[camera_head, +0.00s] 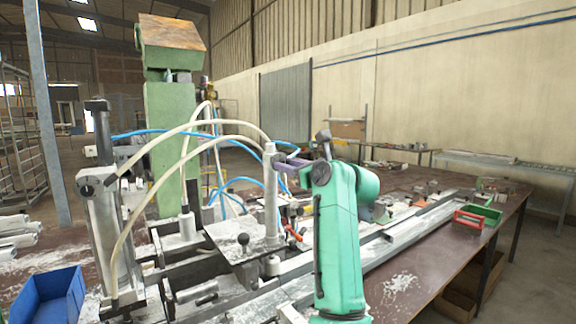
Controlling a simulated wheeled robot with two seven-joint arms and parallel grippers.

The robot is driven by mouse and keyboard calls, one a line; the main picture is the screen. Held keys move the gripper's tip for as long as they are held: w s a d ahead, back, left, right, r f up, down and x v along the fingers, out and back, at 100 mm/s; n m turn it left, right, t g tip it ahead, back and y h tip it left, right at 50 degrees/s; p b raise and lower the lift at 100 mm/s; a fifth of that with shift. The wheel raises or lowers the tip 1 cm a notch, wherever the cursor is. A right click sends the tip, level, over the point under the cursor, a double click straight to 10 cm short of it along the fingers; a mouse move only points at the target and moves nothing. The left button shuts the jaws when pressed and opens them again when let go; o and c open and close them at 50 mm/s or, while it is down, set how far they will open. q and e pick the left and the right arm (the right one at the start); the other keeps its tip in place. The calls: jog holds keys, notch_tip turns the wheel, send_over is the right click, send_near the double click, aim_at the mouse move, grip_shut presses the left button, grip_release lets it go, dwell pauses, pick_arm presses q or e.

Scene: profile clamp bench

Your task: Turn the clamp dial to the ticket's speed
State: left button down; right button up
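No ticket can be read in this view, and I cannot make out a numbered dial face. A small round dark knob (243,239) stands on a grey plate of the clamp bench (236,248) near the middle. A grey knob-like piece (322,138) tops a teal upright part (338,235) right of centre; whether it is the dial is unclear. Short purple-grey bars show left of that top. I cannot clearly pick out my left gripper's fingertips among the machine parts. My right gripper is not in view.
A blue bin (48,294) sits at the lower left. Pale and blue hoses (205,135) arch over the bench by a green column (172,140). A long metal rail runs to the right. A red tray (470,218) lies near the brown tabletop's right edge.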

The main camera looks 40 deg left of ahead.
pick_arm(q)
jog(key=shift+n+b, duration=2.9)
jog(key=shift+n, duration=3)
jog(key=c, duration=0.6)
grip_release()
